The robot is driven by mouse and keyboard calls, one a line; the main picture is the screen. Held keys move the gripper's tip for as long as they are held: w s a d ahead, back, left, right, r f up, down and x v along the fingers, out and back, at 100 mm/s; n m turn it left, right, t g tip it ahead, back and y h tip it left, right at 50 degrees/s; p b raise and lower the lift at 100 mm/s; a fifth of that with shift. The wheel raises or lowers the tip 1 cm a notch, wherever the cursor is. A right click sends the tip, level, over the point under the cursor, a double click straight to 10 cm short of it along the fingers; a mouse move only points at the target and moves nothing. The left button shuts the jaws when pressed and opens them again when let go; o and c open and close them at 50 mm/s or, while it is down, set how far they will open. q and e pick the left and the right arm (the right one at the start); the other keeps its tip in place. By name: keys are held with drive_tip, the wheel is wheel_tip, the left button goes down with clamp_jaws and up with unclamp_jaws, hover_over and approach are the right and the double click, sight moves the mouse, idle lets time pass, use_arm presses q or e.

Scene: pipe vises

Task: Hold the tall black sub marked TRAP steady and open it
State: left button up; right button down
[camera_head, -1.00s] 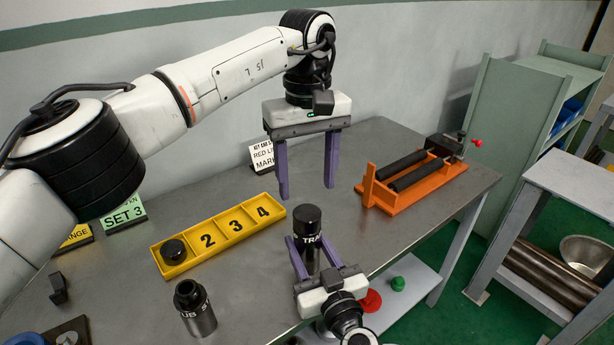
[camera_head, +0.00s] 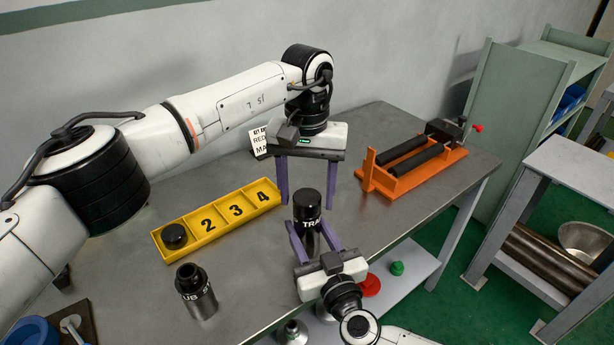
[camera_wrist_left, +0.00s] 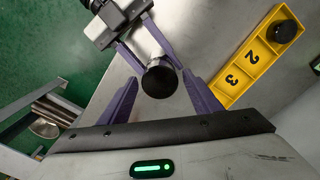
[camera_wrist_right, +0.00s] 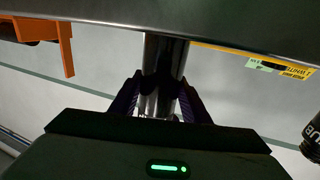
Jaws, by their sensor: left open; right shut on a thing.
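The tall black sub marked TRAP (camera_head: 307,211) stands upright near the table's front edge, with a wide black top. My right gripper (camera_head: 309,232) is shut on its body below the lettering. In the right wrist view, its shiny lower cylinder (camera_wrist_right: 162,58) is between the right fingers. My left gripper (camera_head: 307,204) points down from above, open, with one purple finger on each side of the black top. In the left wrist view, the round black top (camera_wrist_left: 160,80) lies between the left fingertips, with visible gaps at the fingers.
A yellow numbered tray (camera_head: 222,228) lies to the left, with a black cap (camera_head: 175,236) in its first compartment. A shorter black sub (camera_head: 196,292) stands in front of it. An orange stand with black rollers (camera_head: 410,165) is at the right. Bare table lies between.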

use_arm(q)
drive_tip(key=shift+f, duration=0.4)
